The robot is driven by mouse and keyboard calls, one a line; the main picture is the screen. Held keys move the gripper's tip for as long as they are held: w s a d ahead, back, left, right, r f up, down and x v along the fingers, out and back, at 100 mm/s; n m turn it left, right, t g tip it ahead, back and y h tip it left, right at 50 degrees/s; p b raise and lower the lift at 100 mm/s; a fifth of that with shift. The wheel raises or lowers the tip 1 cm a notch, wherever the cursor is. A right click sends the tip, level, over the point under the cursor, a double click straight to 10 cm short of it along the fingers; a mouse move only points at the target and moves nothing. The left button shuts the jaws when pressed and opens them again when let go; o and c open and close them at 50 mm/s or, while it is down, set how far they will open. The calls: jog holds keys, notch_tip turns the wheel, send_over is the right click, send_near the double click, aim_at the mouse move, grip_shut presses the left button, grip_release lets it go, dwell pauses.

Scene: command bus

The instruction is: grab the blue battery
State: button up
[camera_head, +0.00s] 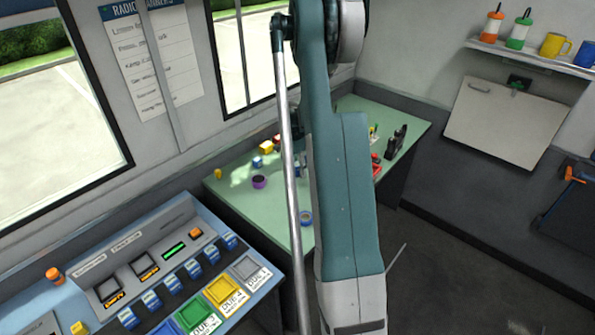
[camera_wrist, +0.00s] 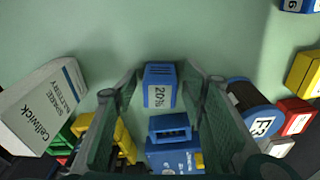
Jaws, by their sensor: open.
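A blue block with a white "20%" label (camera_wrist: 160,88), which looks like the blue battery, stands on the green tabletop (camera_wrist: 215,25) in the wrist view. I see a gap on each side and nothing held. A second blue piece with a dark recess (camera_wrist: 170,127) and a blue body below it (camera_wrist: 175,160) lie nearer the wrist camera, between the finger bases. In the head view my arm hides the gripper and this block.
A white spare-battery box (camera_wrist: 40,105) and yellow and green pieces crowd the left finger. The tabletop beyond the block is clear. A button console (camera_head: 150,270) stands lower left.

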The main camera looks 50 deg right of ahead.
aim_at(298, 164)
jog(key=shift+f, duration=0.1)
dwell(0.5)
jog(key=c, duration=1)
jog(key=shift+r+p, duration=0.6)
jog(key=shift+r, duration=4.45)
